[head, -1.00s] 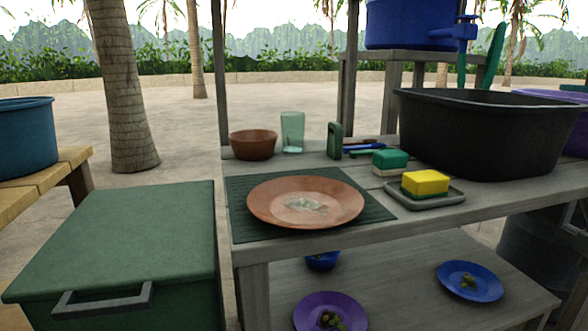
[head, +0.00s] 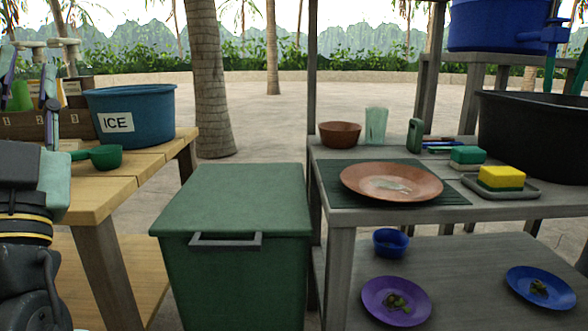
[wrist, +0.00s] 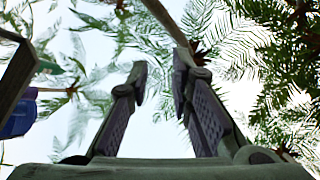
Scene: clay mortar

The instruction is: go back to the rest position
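My gripper (wrist: 157,78) points upward in the wrist view, with its two dark ridged fingers apart and nothing between them.
A wooden table (head: 150,160) at left holds a blue ICE tub (head: 150,125) and a green scoop (head: 104,157). A green lidded bin (head: 235,205) stands between it and the grey shelf unit (head: 342,240), which holds a brown plate (head: 360,181). Paving behind is open.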

